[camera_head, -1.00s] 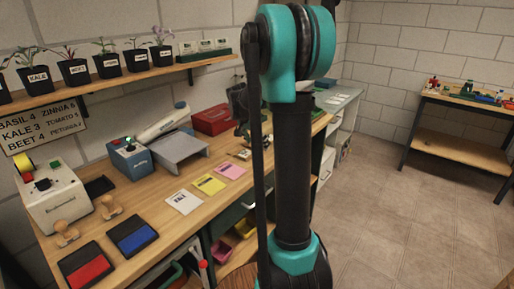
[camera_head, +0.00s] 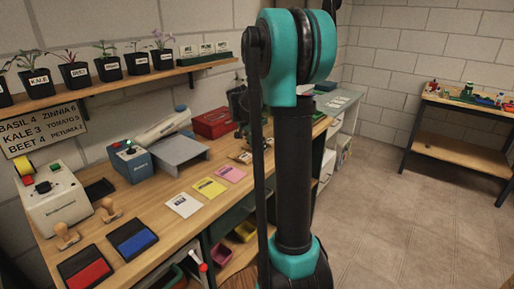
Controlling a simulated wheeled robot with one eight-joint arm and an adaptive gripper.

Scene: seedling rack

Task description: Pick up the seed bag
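A small brown and pale packet (camera_head: 241,156) lies on the wooden bench, just left of my arm; it may be the seed bag, but it is too small to tell. My arm stands upright across the middle of the view and hides part of the bench behind it. My gripper cannot be made out.
The bench (camera_head: 150,225) holds a white machine (camera_head: 55,202), a blue device (camera_head: 130,162), a grey stand (camera_head: 180,152), a red box (camera_head: 212,122), ink pads and coloured cards. A shelf (camera_head: 130,84) carries potted seedlings. A second table (camera_head: 460,152) stands far right. The floor (camera_head: 400,220) is clear.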

